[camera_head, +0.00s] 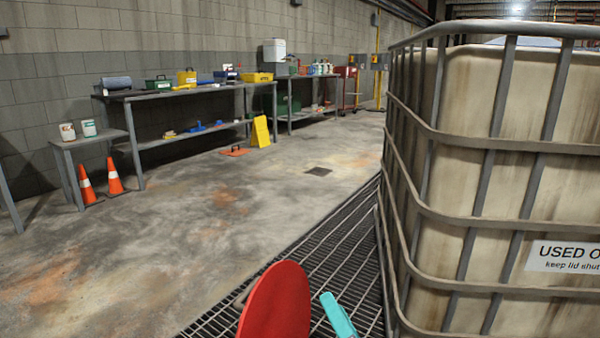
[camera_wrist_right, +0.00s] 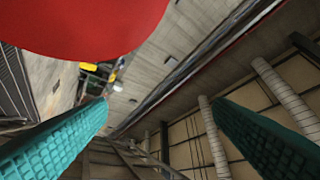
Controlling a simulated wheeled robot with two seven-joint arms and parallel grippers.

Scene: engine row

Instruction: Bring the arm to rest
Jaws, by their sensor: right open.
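My right gripper (camera_head: 338,314) shows at the bottom of the head view as one teal finger, left of the caged tank. In the right wrist view its two teal fingers are spread wide apart, with nothing between the fingertips (camera_wrist_right: 160,102). A flat red disc (camera_head: 276,303) stands just left of the finger in the head view. A red round shape (camera_wrist_right: 85,25) also fills the top left of the wrist view. I cannot tell what the disc is attached to or whether it touches the gripper. My left gripper is not in view.
A large, stained tank in a grey cage (camera_head: 467,215) stands close on the right, labelled as used. A floor grating (camera_head: 340,240) runs beside it. Orange cones (camera_head: 115,173), a yellow sign (camera_head: 260,132) and a loaded workbench (camera_head: 134,152) line the wall. The middle floor is open.

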